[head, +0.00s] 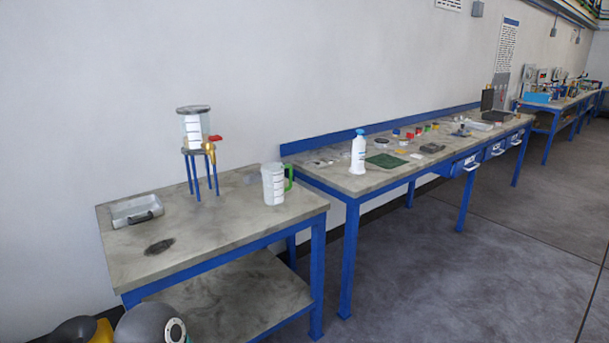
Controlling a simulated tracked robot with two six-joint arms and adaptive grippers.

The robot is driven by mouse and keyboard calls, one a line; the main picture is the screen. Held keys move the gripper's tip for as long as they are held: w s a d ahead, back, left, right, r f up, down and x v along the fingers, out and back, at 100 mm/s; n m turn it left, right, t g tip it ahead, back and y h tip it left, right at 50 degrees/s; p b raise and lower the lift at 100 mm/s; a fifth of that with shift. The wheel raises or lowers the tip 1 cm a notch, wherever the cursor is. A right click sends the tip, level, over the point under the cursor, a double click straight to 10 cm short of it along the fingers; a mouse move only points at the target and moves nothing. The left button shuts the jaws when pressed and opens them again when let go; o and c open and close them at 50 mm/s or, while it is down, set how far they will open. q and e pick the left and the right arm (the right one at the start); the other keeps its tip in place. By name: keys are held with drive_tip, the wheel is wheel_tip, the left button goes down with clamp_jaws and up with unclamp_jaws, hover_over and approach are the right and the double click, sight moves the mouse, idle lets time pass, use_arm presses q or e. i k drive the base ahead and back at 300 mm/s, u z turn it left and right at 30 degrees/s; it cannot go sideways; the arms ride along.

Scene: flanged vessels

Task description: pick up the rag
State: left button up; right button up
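Neither of my grippers is in view.
A grey flanged vessel (146,324) stands low at left. Floor at right (450,285) is clear.

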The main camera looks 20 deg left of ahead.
sight(256, 176)
drive_tip(key=z, duration=0.1)
drive_tip(key=i, duration=1.1)
drive_tip(key=u, duration=0.7)
